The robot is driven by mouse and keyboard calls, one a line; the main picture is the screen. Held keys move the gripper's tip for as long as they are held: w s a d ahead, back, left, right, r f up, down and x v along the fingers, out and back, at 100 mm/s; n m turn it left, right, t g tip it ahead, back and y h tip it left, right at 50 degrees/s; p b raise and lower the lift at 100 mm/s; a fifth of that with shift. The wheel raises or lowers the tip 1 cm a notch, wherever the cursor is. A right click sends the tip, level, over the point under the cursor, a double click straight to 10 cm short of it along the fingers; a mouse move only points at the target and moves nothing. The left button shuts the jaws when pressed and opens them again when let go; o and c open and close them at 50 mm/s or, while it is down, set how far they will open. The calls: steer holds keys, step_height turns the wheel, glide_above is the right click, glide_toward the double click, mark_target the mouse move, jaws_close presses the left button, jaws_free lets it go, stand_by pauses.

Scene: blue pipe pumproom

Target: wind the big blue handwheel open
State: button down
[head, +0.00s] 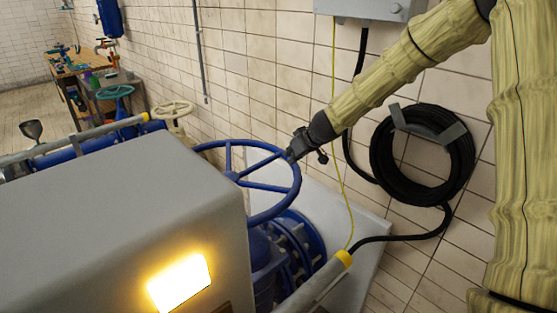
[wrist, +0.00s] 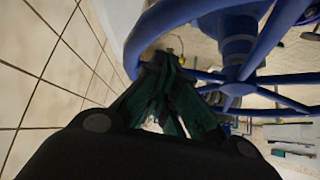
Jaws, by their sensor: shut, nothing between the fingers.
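The big blue handwheel (head: 296,187) sits nearly level on a blue valve body, behind the grey box. My gripper (head: 291,155) is at the right part of its rim, with the arm reaching down from the upper right. In the wrist view, the handwheel's hub and spokes (wrist: 232,88) fill the upper right. My gripper's dark green fingers (wrist: 163,75) are shut and empty, overlapping the near part of the rim in the picture. I cannot tell whether they touch the wheel or reach between its spokes.
A grey box (head: 110,205) with a lit yellow panel hides the left part of the valve. A coiled black hose (head: 462,160) hangs on the tiled wall. A cream handwheel (head: 173,109) and a teal handwheel (head: 115,91) stand farther back. A workbench (head: 80,66) is at the far left.

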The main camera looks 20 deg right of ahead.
mark_target(285, 161)
steer(key=p+x, duration=0.1)
steer(key=x, duration=0.4)
steer(key=shift+w+a+f+p, duration=0.25)
steer(key=shift+w+f+p, duration=0.15)
steer(key=shift+w, duration=0.4)
steer(key=shift+w+a+f+p, duration=0.25)
steer(key=shift+w+f+p, duration=0.15)
steer(key=shift+w, duration=0.4)
steer(key=shift+w, duration=0.2)
steer(key=shift+w+n, duration=0.3)
steer(key=shift+n, duration=0.1)
steer(key=shift+w+y+p, duration=0.15)
steer(key=shift+y+p, duration=0.15)
